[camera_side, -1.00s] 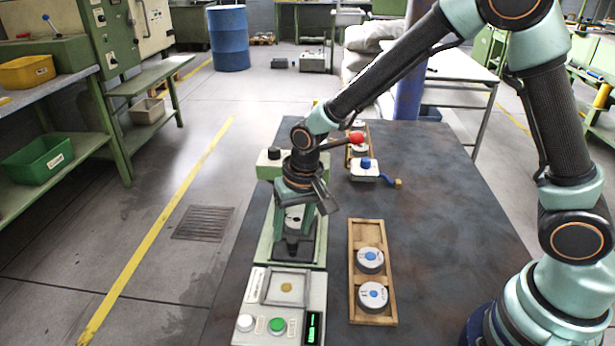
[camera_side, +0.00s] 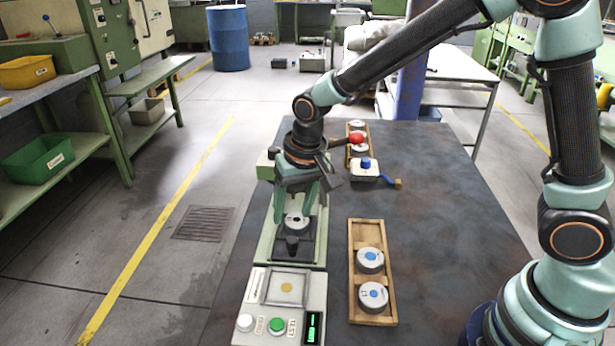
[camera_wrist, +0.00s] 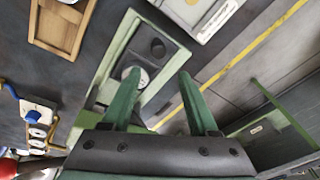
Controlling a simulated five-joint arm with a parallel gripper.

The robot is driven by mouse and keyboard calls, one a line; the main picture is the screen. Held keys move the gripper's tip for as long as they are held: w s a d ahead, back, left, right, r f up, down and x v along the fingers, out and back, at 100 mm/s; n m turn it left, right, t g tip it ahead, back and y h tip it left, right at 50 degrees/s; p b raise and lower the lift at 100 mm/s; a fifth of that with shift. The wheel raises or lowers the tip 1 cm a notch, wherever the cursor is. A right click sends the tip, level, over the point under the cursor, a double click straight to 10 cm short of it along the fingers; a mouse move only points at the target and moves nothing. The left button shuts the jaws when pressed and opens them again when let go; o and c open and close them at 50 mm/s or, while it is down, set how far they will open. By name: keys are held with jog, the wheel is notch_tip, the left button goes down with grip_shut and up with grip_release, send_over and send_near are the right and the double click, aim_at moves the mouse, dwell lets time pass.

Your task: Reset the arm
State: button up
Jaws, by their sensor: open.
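My gripper (camera_side: 295,200) is open above the green machine (camera_side: 267,238) at the left of the dark table. A pale round disc with a dark centre (camera_side: 296,223) sits in that machine, below and between my fingers, apart from the jaws as far as I can tell. In the wrist view my two green fingers (camera_wrist: 160,76) are spread wide with nothing between them. The disc (camera_wrist: 142,77) shows there partly behind the left finger, on the machine (camera_wrist: 112,55).
A wooden tray (camera_side: 386,300) holds two blue-centred discs. A control box (camera_side: 257,330) with white and green buttons stands in front of the machine. Behind are a red-knobbed lever (camera_side: 356,139), a white blue-knobbed device (camera_side: 364,174) and a far tray with discs.

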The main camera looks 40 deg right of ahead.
jog(key=s+d+r+n+t, duration=0.2)
jog(key=s+d+r+t, duration=0.1)
jog(key=s+d+r, duration=0.9)
jog(key=shift+s+d+r+n+t+h, duration=0.3)
jog(key=shift+d+r+n, duration=0.1)
jog(key=shift+d+r, duration=0.35)
